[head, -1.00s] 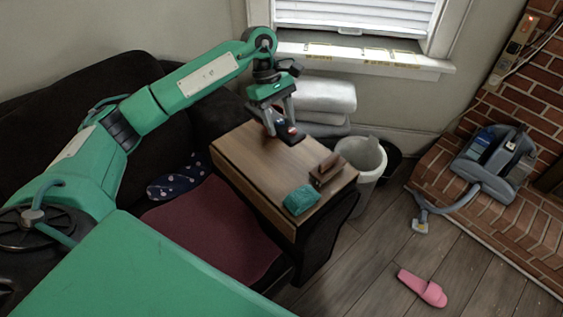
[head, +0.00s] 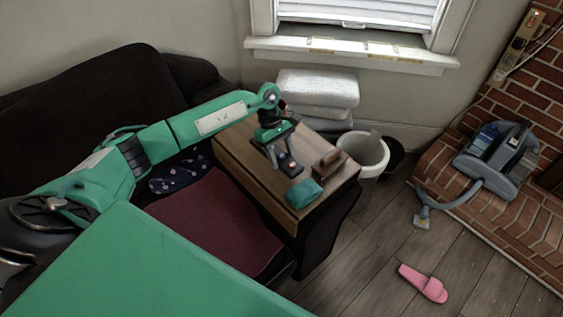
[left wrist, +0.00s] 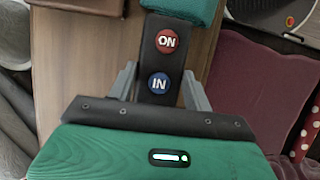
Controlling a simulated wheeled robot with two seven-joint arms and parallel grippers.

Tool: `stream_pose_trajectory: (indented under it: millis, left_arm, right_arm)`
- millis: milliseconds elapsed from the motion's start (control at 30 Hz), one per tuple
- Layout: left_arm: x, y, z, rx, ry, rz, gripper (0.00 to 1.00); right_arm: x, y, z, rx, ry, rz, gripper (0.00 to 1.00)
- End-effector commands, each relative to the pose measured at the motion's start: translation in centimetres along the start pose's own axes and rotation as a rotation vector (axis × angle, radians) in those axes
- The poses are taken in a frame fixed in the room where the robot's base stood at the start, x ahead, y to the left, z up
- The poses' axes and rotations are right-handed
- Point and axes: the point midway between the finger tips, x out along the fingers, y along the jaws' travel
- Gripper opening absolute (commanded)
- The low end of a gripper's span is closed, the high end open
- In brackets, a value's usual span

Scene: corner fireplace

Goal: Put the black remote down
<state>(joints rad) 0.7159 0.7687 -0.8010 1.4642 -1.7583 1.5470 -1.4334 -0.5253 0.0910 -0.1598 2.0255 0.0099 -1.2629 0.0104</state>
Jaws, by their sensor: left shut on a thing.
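The black remote (left wrist: 164,68), with a red ON button and a blue IN button, is between the fingers of my left gripper (left wrist: 160,85). The gripper is shut on it. In the head view the left gripper (head: 278,160) points down over the wooden side table (head: 238,148), and the remote (head: 291,165) is low at its fingertips. I cannot tell whether the remote touches the tabletop. The table also shows in the left wrist view (left wrist: 80,60). My right gripper is not in view.
A teal folded cloth (head: 304,192) and a brown block-like object (head: 328,164) lie on the table close to the remote. A dark sofa (head: 90,95) with a maroon cushion (head: 215,215) is on the left. A white bin (head: 362,152) stands behind the table.

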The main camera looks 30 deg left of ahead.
Motion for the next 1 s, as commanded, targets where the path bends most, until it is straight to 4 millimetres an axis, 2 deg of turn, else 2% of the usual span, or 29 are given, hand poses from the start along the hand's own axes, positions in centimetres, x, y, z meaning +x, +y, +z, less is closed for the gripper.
stream_pose_trajectory:
  millis: [233, 667, 700, 800, 1000]
  left_arm:
    - [3.3, 0.0, -1.3, -0.001, -0.002, -0.001, 0.20]
    - [3.7, 0.0, -1.6, 0.000, 0.000, 0.000, 0.20]
    - [3.8, 0.0, -1.6, 0.000, 0.000, -0.001, 0.52]
    - [3.7, 0.0, -1.5, 0.000, 0.000, -0.001, 0.72]
    - [3.7, 0.0, -1.5, 0.000, 0.000, -0.001, 0.72]
  right_arm:
    - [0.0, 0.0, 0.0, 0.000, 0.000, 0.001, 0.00]
    - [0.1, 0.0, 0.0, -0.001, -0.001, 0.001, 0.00]
    - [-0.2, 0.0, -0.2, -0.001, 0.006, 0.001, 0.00]
    - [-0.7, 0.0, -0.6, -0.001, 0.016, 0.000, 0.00]
    - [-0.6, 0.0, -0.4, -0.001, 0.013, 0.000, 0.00]
